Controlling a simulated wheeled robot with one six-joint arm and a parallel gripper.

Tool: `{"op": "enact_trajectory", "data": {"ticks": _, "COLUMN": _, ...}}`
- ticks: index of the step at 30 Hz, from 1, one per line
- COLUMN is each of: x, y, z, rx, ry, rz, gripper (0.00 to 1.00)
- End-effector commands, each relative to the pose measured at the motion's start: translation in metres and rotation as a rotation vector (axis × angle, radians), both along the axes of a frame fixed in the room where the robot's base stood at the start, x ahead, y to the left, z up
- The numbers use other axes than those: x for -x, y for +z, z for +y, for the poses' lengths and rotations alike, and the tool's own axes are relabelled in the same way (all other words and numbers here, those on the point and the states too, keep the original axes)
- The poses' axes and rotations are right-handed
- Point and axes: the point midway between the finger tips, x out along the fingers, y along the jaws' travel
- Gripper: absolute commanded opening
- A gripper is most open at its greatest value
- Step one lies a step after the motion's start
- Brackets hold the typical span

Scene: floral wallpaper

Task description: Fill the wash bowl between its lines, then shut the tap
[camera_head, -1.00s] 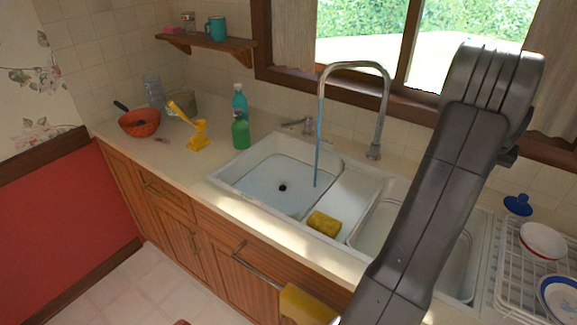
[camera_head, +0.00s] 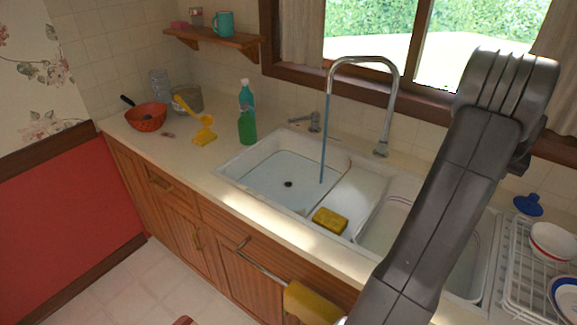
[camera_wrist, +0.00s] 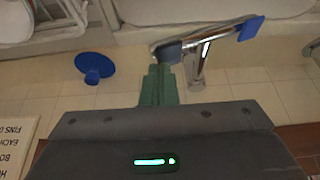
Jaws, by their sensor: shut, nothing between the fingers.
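The tap (camera_head: 392,110) arches over the left basin, and a blue-tinted stream of water (camera_head: 323,140) runs from its spout. The stream falls into the right part of the white left basin (camera_head: 262,192), which looks like the wash bowl. A dark round spot shows on its floor; its lines and water level are not clear. My gripper (camera_wrist: 160,68) is shut and empty in the wrist view, close to the dark end of a chrome lever with a blue tip (camera_wrist: 250,28). I cannot tell whether they touch. My arm hides the gripper and lever in the head view.
A yellow sponge (camera_head: 330,221) lies on the ledge between the basins. A small handle (camera_head: 314,121) stands behind the left basin. A blue plunger-like thing (camera_head: 528,205) and a dish rack (camera_head: 530,270) are at the right.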

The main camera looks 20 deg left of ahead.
Motion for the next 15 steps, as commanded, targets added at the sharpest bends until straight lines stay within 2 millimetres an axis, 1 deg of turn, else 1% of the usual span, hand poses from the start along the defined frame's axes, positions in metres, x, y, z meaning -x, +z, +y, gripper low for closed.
{"op": "enact_trajectory", "data": {"ticks": 7, "x": 0.0, "y": -0.004, "z": 0.0, "rx": 0.0, "ry": 0.0, "rz": 0.0, "gripper": 0.0}}
{"op": "enact_trajectory", "data": {"ticks": 15, "x": 0.0, "y": -0.02, "z": 0.0, "rx": 0.0, "ry": 0.0, "rz": 0.0, "gripper": 0.0}}
